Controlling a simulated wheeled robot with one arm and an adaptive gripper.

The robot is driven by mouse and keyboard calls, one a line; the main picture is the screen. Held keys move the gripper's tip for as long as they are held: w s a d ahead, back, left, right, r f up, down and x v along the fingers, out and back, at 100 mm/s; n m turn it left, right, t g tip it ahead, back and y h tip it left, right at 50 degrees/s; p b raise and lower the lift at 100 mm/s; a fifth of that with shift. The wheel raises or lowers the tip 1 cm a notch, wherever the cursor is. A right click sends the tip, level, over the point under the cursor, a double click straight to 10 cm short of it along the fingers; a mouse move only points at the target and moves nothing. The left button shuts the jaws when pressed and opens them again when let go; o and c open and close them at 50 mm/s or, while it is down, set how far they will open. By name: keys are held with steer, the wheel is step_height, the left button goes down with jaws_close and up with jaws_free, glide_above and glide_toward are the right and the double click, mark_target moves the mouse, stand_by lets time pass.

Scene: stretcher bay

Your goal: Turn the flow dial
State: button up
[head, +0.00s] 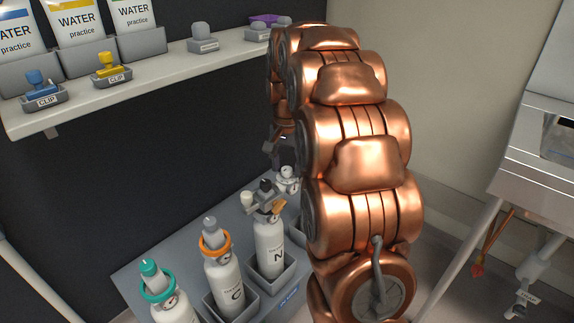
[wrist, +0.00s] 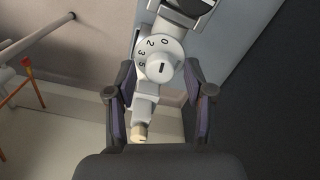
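The flow dial (wrist: 160,67) shows in the wrist view as a round white knob with a short dark mark and the figures 0, 2, 3 and 5 around its rim. It sits on a pale regulator body with a beige-tipped outlet (wrist: 139,132) below. My gripper (wrist: 159,72) is open, with one finger on each side of the dial and visible gaps between. In the head view my copper arm hides most of the gripper (head: 282,142). A small white fitting (head: 288,180) shows below it, partly hidden by the arm.
Cylinders with teal (head: 160,286), orange (head: 215,243) and tan (head: 268,203) fittings stand in a grey rack left of my arm. A shelf (head: 170,68) with clips and water bags runs above. A steel-edged stand (head: 535,170) is at the right.

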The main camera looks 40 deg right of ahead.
jaws_close()
stand_by(0.4)
steer(key=n+p, duration=0.2)
steer(key=n, duration=0.1)
steer(key=shift+a+r, duration=0.1)
steer(key=shift+r, duration=0.05)
steer(key=n+p, duration=0.2)
steer(key=n, duration=0.2)
steer(key=shift+n, duration=0.3)
steer(key=n+p, duration=0.2)
steer(key=n, duration=0.2)
steer(key=shift+n+p, duration=0.75)
steer(key=shift+n, duration=1.25)
steer(key=shift+o, duration=0.7)
jaws_free()
